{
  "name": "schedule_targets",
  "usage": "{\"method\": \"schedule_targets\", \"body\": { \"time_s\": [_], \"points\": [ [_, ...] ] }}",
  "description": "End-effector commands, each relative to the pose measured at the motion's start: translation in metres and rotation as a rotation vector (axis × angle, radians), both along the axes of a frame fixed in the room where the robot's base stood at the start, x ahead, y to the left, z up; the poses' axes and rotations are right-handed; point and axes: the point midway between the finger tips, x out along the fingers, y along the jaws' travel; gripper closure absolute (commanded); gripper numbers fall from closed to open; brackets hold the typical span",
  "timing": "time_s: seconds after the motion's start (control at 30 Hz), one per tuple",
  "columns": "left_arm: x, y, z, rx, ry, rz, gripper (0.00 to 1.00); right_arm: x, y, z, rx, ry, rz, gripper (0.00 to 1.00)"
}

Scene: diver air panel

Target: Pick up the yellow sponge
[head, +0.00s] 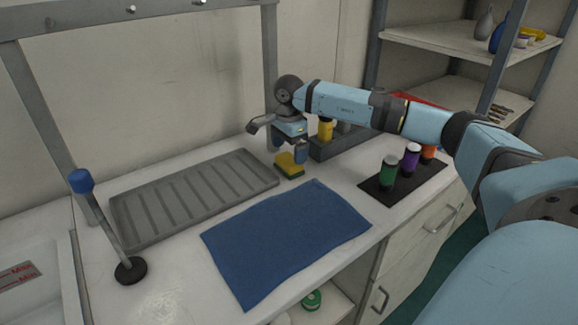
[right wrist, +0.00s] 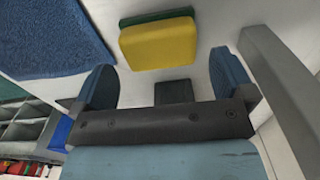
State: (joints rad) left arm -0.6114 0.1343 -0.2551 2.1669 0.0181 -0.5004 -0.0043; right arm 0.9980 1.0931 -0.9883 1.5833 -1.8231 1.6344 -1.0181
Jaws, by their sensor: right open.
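The yellow sponge (head: 289,164) has a dark green layer and lies on the white counter, between the grey ribbed tray and the blue cloth. It also shows in the right wrist view (right wrist: 158,44), near the top, ahead of the fingers. My right gripper (head: 288,152) is open just above the sponge, with its fingers pointing down. In the right wrist view its two blue fingertips (right wrist: 164,82) stand apart with nothing between them, and the sponge lies a little beyond them. I see no contact. My left gripper is not in view.
A grey ribbed tray (head: 195,195) lies to the left and a blue cloth (head: 285,238) in front. A dark grey bin (head: 334,146) with a yellow bottle (head: 325,129) stands close right of the gripper. Several capped cylinders stand on a black mat (head: 378,194). A blue-topped stand (head: 106,225) is at left.

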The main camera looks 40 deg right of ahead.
Motion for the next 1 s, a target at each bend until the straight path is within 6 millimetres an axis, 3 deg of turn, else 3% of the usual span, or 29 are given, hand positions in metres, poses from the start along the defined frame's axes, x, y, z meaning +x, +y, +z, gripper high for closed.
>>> {"method": "schedule_targets", "body": {
  "time_s": [0.2, 0.43, 0.47, 0.63, 1.0],
  "points": [
    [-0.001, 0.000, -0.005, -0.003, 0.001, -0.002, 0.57, -0.001, 0.001, -0.033, 0.001, 0.002, 0.000, 0.00],
    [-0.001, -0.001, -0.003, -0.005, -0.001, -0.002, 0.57, -0.001, 0.001, -0.036, 0.001, 0.001, 0.000, 0.00],
    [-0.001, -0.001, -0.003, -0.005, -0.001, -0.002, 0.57, -0.001, 0.001, -0.036, 0.001, 0.001, 0.000, 0.02],
    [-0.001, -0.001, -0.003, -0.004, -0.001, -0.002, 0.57, -0.001, 0.001, -0.036, 0.001, 0.001, 0.000, 0.39],
    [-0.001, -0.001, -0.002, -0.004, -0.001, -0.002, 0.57, -0.001, 0.001, -0.031, 0.001, -0.001, 0.000, 0.39]
  ]
}}
